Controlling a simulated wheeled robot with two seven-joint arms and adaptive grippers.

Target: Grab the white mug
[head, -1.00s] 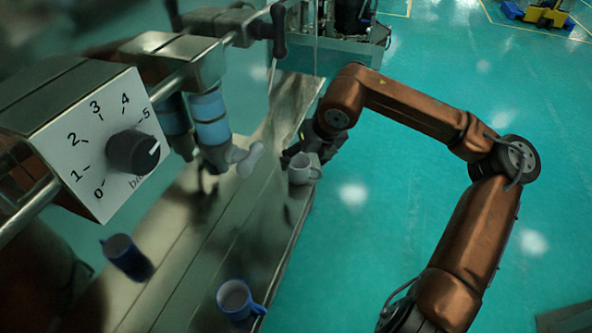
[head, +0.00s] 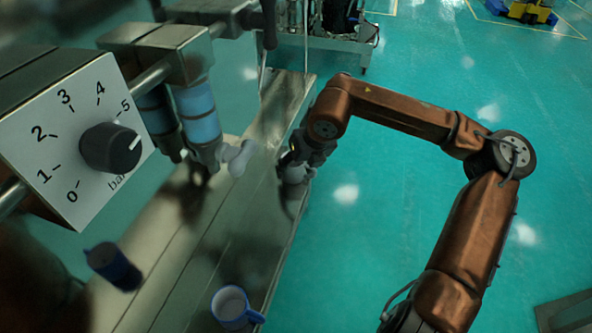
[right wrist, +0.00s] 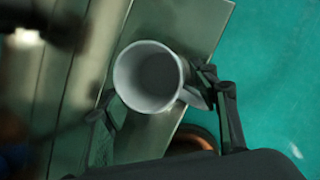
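The white mug (head: 294,174) stands on the far right part of the metal bench in the head view, partly hidden by my right gripper. In the right wrist view the white mug (right wrist: 150,76) is seen from above, its round mouth facing the camera and its handle toward the lower right. My right gripper (right wrist: 160,90) has its dark fingers spread, one at the left of the mug and one at the handle side. Whether either finger touches it is unclear. The right gripper also shows in the head view (head: 288,166). My left gripper is not in view.
A blue mug (head: 231,306) with a pale inside stands near the bench's front right edge. A dark blue mug (head: 112,265) is farther left. The machine with a numbered dial (head: 111,148) hangs over the bench (head: 196,270). Green floor lies to the right.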

